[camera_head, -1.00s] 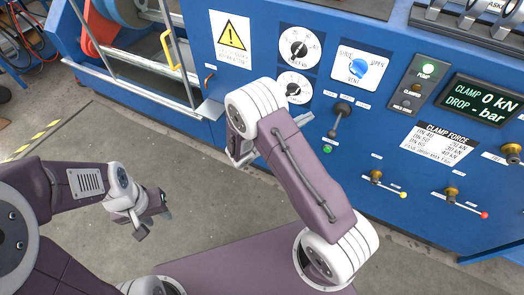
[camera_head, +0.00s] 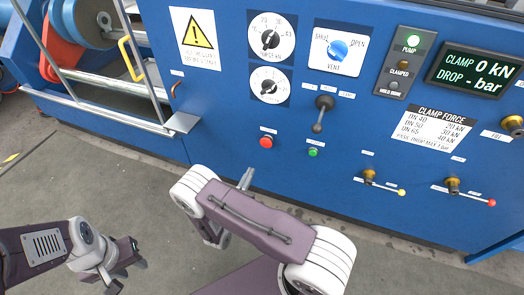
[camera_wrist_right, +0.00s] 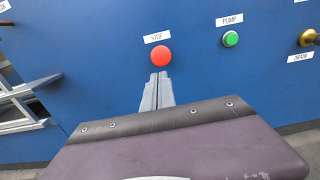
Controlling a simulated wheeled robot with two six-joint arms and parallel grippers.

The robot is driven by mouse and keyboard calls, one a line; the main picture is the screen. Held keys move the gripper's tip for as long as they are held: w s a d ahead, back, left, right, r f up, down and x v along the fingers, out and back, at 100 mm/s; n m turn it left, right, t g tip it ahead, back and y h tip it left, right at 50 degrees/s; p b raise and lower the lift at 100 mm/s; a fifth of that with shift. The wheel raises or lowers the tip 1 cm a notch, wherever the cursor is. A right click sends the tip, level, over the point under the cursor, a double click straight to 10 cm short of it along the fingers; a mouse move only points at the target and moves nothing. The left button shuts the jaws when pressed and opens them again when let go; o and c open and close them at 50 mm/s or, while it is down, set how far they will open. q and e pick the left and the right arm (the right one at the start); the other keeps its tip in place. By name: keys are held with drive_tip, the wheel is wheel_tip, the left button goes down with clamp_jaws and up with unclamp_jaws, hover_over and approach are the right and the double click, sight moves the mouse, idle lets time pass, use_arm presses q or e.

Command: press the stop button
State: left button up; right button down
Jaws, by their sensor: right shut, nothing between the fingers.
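The red stop button (camera_head: 266,142) sits on the blue front panel, left of the green pump button (camera_head: 313,152). In the right wrist view the stop button (camera_wrist_right: 161,56) is under a label reading STOP, and the green button (camera_wrist_right: 230,39) is to its right. My right gripper (camera_head: 247,176) is shut and empty, its fingertips just below the stop button in the picture. In the right wrist view its closed fingertips (camera_wrist_right: 159,76) end just under the red button; I cannot tell whether they touch it. My left gripper (camera_head: 127,271) hangs at the lower left, away from the panel, its jaws unclear.
Above the buttons are a black lever (camera_head: 321,113), two dials and a blue vent knob (camera_head: 337,49). Brass valves (camera_head: 368,176) with small handles stick out at the right. A metal guard frame (camera_head: 182,123) stands at the left. The grey floor in front is open.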

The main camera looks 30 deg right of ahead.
drive_tip(key=b, duration=0.4)
approach(265, 144)
drive_tip(key=x, duration=0.5)
drive_tip(key=shift+w+d+f, duration=0.15)
drive_tip(key=shift+d, duration=0.05)
drive_tip(key=shift+w+d, duration=0.5)
